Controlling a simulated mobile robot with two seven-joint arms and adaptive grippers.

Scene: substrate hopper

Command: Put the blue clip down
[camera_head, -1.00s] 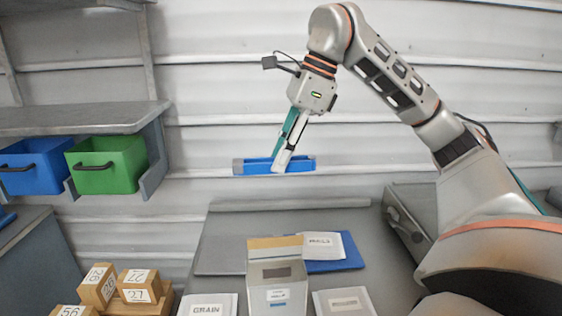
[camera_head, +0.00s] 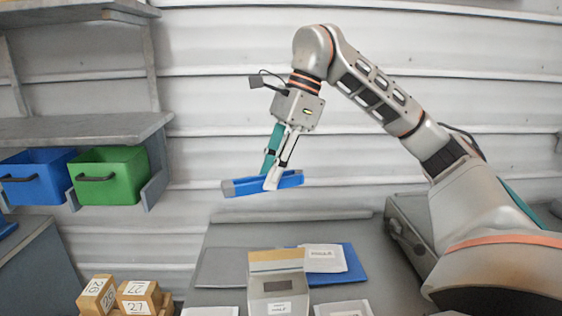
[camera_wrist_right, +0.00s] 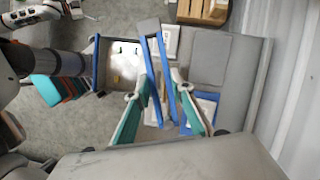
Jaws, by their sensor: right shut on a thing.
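The blue clip (camera_head: 239,187) is a long, narrow bar with grey at its left end. My right gripper (camera_head: 270,182) is shut on it near its middle and holds it in the air above the grey table, slightly tilted. In the right wrist view, the clip (camera_wrist_right: 153,68) shows as two long blue bars joined at a grey end, between the teal-backed fingers of my right gripper (camera_wrist_right: 161,88). My left gripper is outside the head view. Part of my left arm shows at the upper left of the wrist view, too small to tell its jaws.
On the grey table (camera_head: 222,262) are an open carton (camera_head: 279,288), white packets (camera_head: 323,258) and a blue folder-like sheet (camera_head: 352,265). Numbered wooden blocks (camera_head: 138,296) sit at lower left. Blue (camera_head: 35,180) and green (camera_head: 110,176) bins hang under the left shelf (camera_head: 80,129).

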